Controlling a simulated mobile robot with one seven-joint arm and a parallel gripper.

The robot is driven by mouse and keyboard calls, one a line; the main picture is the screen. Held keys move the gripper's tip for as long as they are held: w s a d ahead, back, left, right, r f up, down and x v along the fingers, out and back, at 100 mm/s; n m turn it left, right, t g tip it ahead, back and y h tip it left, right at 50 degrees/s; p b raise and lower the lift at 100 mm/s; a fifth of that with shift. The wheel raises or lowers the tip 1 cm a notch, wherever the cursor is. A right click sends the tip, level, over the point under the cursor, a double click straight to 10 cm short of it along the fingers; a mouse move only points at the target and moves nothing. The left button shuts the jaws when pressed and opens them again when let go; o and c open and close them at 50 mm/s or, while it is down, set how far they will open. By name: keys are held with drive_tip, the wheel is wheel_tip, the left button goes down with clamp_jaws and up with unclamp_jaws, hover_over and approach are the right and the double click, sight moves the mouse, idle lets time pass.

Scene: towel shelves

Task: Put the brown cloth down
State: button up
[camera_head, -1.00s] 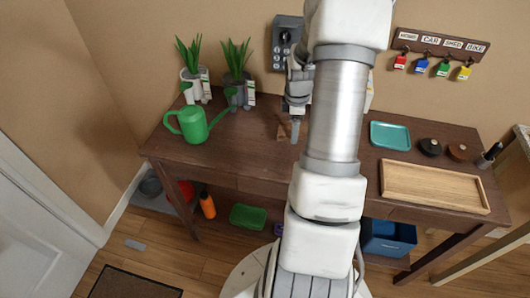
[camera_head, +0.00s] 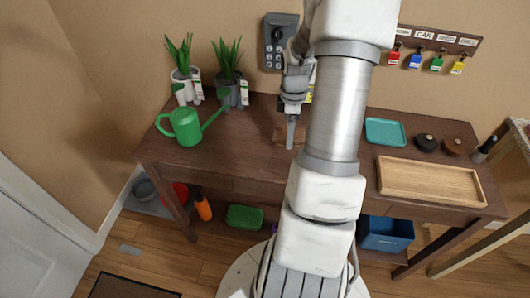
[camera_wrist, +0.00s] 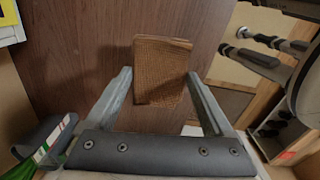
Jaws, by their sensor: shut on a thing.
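The brown cloth (camera_wrist: 162,68) is a small folded, ribbed rectangle between the fingertips of my gripper (camera_wrist: 158,76) in the wrist view. My gripper is shut on it. In the head view my gripper (camera_head: 291,134) points down at the dark wooden table (camera_head: 240,140), between the watering can and my arm. The cloth (camera_head: 280,135) shows there only as a small brown patch beside the fingers, partly hidden by them. A shadow lies beside it on the tabletop; I cannot tell whether it touches the wood.
A green watering can (camera_head: 186,127) and two potted plants stand left. A teal tray (camera_head: 387,132), a wooden tray (camera_head: 430,181) and dark round items stand right. A keypad box (camera_head: 279,42) hangs on the wall behind. The tabletop between can and gripper is clear.

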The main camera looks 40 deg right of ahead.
hover_over(265, 158)
wheel_tip(265, 158, down, 4)
drive_tip(key=shift+d+f+b, duration=0.1)
drive_tip(key=shift+f+b, duration=0.05)
drive_tip(key=shift+b, duration=0.15)
drive_tip(key=shift+f, duration=1.8)
drive_tip(key=shift+f, duration=0.1)
drive_tip(key=o, duration=0.9)
drive_tip(key=shift+f, duration=0.15)
drive_tip(key=r, duration=0.5)
drive_tip(key=r+p, duration=0.1)
drive_tip(key=r, duration=1.1)
drive_tip(key=shift+s+d+r+p, duration=0.15)
drive_tip(key=shift+d+r+p, duration=0.1)
drive_tip(key=shift+d+p, duration=0.15)
